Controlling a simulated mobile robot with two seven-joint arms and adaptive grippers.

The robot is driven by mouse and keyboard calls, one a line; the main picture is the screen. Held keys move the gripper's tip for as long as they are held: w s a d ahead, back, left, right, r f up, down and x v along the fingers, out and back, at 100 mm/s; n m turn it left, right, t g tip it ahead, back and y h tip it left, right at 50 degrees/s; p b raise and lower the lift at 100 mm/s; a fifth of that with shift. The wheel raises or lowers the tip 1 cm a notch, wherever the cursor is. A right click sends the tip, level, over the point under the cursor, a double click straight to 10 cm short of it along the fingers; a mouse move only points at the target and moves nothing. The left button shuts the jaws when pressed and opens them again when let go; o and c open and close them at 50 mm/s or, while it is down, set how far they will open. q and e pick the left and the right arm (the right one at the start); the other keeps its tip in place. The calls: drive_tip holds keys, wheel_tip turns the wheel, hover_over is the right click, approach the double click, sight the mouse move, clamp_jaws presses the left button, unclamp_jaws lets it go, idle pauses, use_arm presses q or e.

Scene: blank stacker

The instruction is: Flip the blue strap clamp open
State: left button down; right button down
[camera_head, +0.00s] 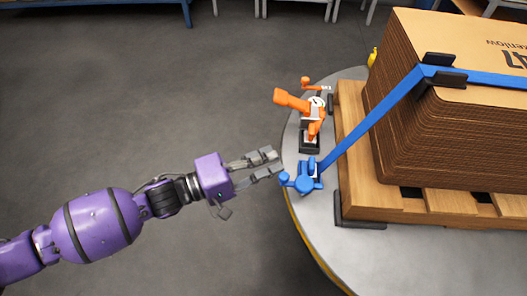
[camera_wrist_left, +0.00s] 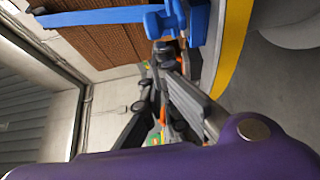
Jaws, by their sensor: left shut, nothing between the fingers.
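The blue strap clamp (camera_head: 304,180) sits on the grey round table beside the pallet's near left corner, with its rounded blue part towards my gripper. A blue strap (camera_head: 375,120) runs from it up over the cardboard stack. In the left wrist view, the clamp (camera_wrist_left: 188,22) shows at the top, just beyond my fingertips. My left gripper (camera_head: 272,163) is shut and empty. Its fingertips are just left of and slightly above the clamp in the head view; I cannot tell whether they touch it. My right gripper is not in view.
An orange clamp device (camera_head: 310,118) stands on the table just behind the blue clamp, close to my fingertips. A wooden pallet (camera_head: 385,205) carries the cardboard stack (camera_head: 440,130). The round table (camera_head: 345,255) has a yellow edge. Open floor lies to the left.

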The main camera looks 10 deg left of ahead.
use_arm(q)
drive_tip(key=shift+s, duration=0.1)
idle(0.3)
drive_tip(key=shift+s+a+r+n+t+y+p, duration=0.1)
drive_tip(key=shift+s+n+t+y+p, duration=0.3)
drive_tip(key=shift+p, duration=0.35)
drive_tip(key=shift+t, duration=0.3)
